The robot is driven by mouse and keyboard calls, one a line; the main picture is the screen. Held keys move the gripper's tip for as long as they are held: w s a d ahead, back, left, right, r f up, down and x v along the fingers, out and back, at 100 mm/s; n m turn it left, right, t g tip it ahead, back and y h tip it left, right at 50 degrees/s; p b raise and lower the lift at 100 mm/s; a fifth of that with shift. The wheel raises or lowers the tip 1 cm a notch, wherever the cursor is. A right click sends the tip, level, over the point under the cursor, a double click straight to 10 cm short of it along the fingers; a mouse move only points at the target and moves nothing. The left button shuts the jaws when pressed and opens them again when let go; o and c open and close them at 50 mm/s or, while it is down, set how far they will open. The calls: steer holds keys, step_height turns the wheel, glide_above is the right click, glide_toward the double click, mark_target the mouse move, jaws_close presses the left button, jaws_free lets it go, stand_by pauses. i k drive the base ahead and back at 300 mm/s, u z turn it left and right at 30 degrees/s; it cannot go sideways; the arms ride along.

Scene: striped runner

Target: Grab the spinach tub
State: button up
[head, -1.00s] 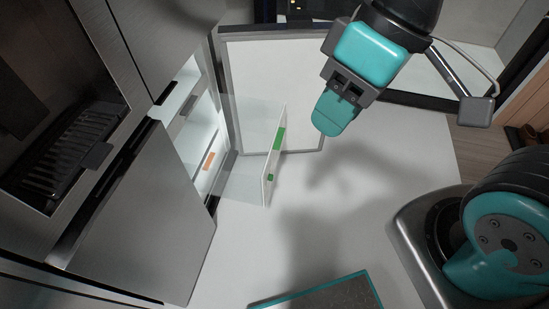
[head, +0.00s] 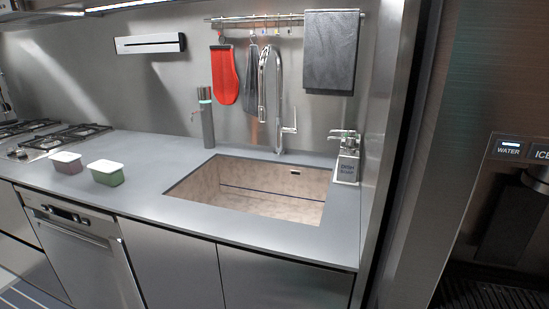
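Two small tubs with whitish lids stand side by side on the grey counter (head: 150,197), left of the sink. The right one is a green tub (head: 106,175), which looks like the spinach tub; no label is readable. The left one is a dark reddish-purple tub (head: 67,165), a little farther left. Both stand upright and apart. My gripper is not in view.
A sink (head: 255,190) with a tall faucet (head: 277,100) is right of the tubs. A soap dispenser (head: 347,165), a dark bottle (head: 207,120) and a gas hob (head: 50,140) are on the counter. The fridge front (head: 490,150) stands at the right. Counter in front of the sink is clear.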

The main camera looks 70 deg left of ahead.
mark_target(108, 173)
steer(key=u, duration=3.6)
steer(key=i, duration=1.7)
